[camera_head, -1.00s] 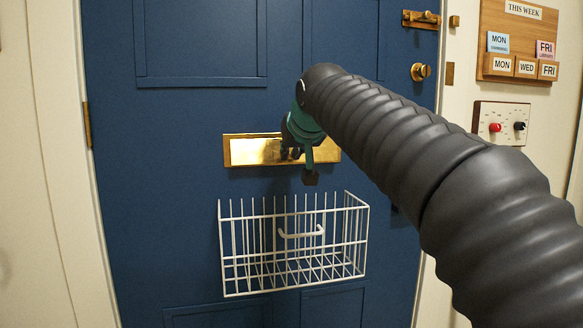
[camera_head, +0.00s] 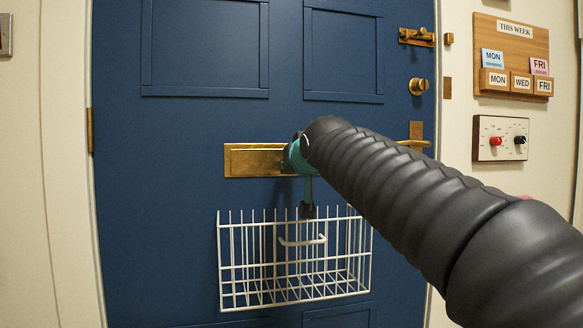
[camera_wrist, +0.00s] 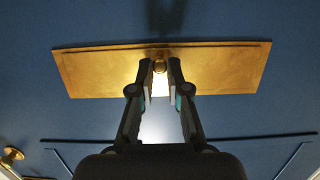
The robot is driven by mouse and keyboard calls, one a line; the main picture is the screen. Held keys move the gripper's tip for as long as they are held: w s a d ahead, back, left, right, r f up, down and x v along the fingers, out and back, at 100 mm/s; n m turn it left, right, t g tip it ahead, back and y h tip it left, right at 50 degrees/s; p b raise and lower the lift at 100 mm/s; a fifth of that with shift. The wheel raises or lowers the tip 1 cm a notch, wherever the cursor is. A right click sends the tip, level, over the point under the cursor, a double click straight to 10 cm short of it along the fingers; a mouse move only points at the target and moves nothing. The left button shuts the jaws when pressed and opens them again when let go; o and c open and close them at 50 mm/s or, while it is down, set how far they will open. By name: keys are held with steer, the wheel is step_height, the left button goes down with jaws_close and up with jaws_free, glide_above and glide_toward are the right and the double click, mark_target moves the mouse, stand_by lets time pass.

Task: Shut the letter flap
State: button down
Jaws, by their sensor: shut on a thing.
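The brass letter flap (camera_head: 254,160) is set in the blue door above the wire basket. Its face looks flat against its plate in the head view, though my arm hides its right part. In the wrist view the brass plate (camera_wrist: 90,72) spans the picture, with a small round knob (camera_wrist: 160,66) at its middle. My gripper (camera_wrist: 158,80) has its two fingers on either side of the knob and is shut on it. In the head view my gripper (camera_head: 296,158) is at the flap, its fingertips mostly hidden.
A white wire basket (camera_head: 231,283) hangs on the door just below the flap. A brass bolt (camera_head: 416,37), a round lock (camera_head: 418,86) and a lever handle (camera_head: 416,138) line the door's right edge. A switch panel (camera_head: 500,138) and a wooden board (camera_head: 510,60) are on the right wall.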

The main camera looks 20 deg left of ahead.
steer(key=shift+r, duration=0.2)
steer(key=c, duration=1.1)
jaws_free()
steer(key=shift+a+f, duration=0.1)
steer(key=v, duration=1.2)
